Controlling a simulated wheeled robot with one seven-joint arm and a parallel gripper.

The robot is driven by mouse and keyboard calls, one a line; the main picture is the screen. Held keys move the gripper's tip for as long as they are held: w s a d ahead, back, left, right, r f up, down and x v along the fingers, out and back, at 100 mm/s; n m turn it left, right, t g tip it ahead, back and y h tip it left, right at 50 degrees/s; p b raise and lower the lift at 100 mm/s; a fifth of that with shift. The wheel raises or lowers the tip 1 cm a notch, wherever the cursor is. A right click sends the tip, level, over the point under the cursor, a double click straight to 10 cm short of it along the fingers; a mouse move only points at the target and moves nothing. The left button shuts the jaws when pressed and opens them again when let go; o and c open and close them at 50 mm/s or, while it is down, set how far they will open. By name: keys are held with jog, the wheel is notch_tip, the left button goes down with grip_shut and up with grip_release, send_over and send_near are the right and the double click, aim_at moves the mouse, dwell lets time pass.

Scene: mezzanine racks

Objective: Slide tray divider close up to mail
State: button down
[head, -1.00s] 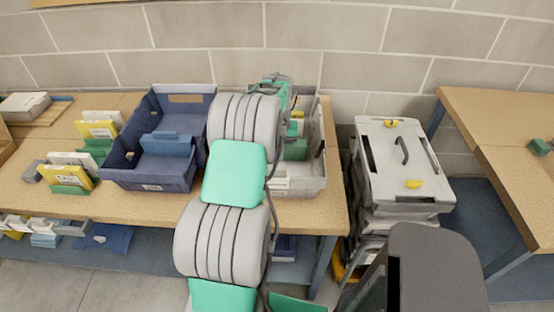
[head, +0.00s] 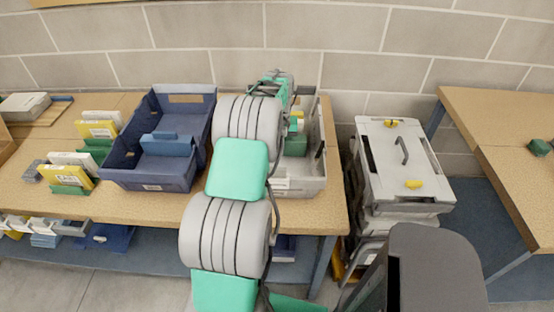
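A grey tray (head: 308,184) stands on the wooden table, partly behind my arm. A green divider (head: 297,144) stands inside it toward the right side. White and yellow mail (head: 296,122) shows just behind the divider; whether they touch cannot be told. A blue tray (head: 122,166) stands to the left with a blue divider (head: 167,144) across it and no mail visible in it. My arm reaches over the grey tray, and its wrist end is at the tray's back left. My gripper's fingers are hidden behind the arm, so their opening and any contact do not show.
Yellow and white mail stands in green holders (head: 70,190) left of the blue tray. A stack of grey lidded boxes (head: 390,175) stands right of the table. A second table (head: 500,115) is at the far right. A block wall closes the back.

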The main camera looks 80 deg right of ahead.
jog(key=shift+w+d, duration=0.2)
jog(key=shift+d, duration=0.65)
dwell(0.9)
jog(key=shift+a, duration=0.1)
jog(key=shift+s+a, duration=0.2)
jog(key=shift+a, duration=0.45)
notch_tip(320, 180, up, 13)
jog(key=p, duration=0.7)
jog(key=shift+p, duration=0.4)
jog(key=shift+w, duration=0.1)
